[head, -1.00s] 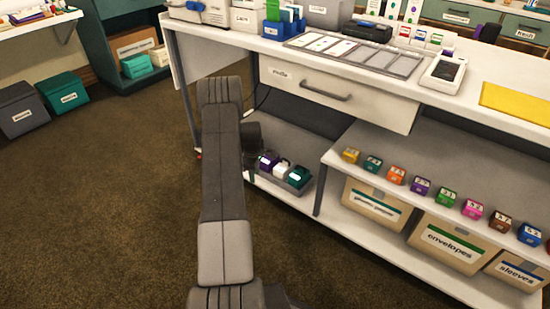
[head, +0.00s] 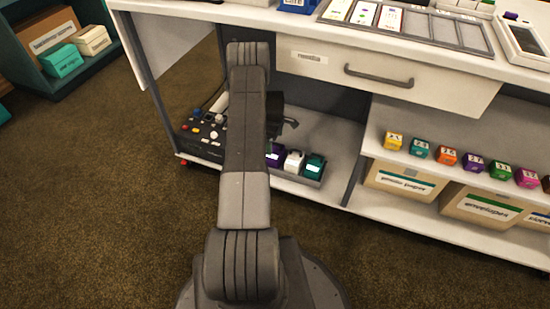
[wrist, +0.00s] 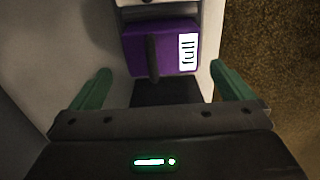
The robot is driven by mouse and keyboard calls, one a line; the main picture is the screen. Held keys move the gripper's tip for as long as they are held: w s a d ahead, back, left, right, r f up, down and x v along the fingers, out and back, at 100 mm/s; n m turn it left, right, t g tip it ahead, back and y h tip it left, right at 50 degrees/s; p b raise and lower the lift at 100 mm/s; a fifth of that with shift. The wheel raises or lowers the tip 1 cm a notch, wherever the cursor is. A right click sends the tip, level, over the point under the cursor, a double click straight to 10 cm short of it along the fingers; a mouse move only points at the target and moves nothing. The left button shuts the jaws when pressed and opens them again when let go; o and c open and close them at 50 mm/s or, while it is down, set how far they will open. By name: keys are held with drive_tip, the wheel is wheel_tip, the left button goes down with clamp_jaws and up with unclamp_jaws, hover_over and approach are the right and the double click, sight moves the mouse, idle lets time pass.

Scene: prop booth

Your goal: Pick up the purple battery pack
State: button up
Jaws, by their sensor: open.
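The purple battery pack (wrist: 172,48) shows in the wrist view, ahead of my gripper (wrist: 160,70). In the head view the purple pack (head: 273,156) is partly hidden by my arm. It stands in a row on the low shelf, left of a white pack (head: 294,161) and a teal pack (head: 315,167).
A control box (head: 205,128) with coloured knobs is on the low shelf left of my arm. Above are a drawer (head: 390,78) and the white counter (head: 445,60). Small numbered blocks (head: 446,155) line the right shelf. Floor in front is clear.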

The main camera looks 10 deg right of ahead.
sight(275, 150)
drive_tip(key=shift+s+f+b, duration=0.2)
drive_tip(key=shift+f+b, duration=0.9)
drive_tip(key=shift+f, duration=1.65)
drive_tip(key=shift+c, duration=0.4)
drive_tip(key=shift+r, duration=0.1)
drive_tip(key=c, duration=1.7)
wheel_tip(275, 150, up, 10)
drive_tip(key=p, duration=0.3)
